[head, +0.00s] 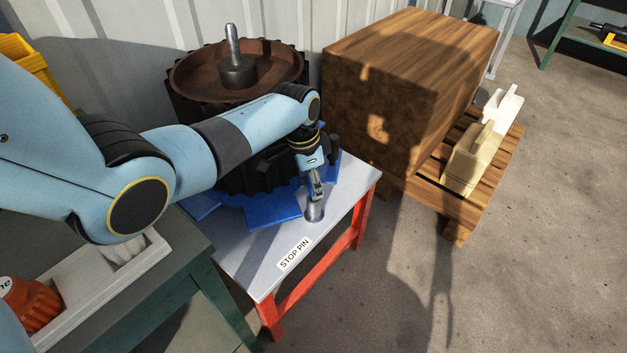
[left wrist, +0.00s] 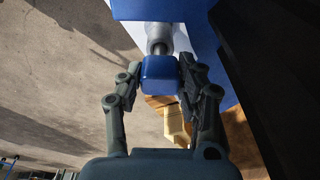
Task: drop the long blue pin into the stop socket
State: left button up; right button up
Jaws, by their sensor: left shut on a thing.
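My left gripper (head: 316,188) points down over the front of the white-topped stand (head: 345,190). In the left wrist view, my left gripper (left wrist: 157,85) is shut on the blue head of the pin (left wrist: 160,73). The pin's length below its head is mostly hidden. A grey metal socket (head: 314,212) stands on the stand right under the fingers, beyond the "STOP PIN" label (head: 294,253). A grey cylinder (left wrist: 159,38) lines up behind the blue head in the wrist view. I cannot tell whether the pin's tip is inside the socket. My right gripper is not in view.
A dark toothed wheel machine (head: 240,75) on a blue base (head: 275,214) stands close behind my left arm. A large wooden block (head: 400,75) sits on a pallet (head: 490,185) to the right. A bench (head: 195,255) with a white tray is at left.

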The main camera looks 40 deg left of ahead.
pick_arm(q)
jog(key=shift+f, duration=0.5)
jog(key=o, duration=1.3)
jog(key=shift+s+a+r, duration=0.1)
jog(key=shift+s+r, duration=0.05)
jog(key=shift+r, duration=1.1)
jog(key=shift+s+a+r, duration=0.1)
jog(key=shift+s+r, duration=0.05)
jog(key=shift+r, duration=1.1)
jog(key=shift+s+a+r, duration=0.1)
jog(key=shift+s+r, duration=0.05)
jog(key=shift+r, duration=1.1)
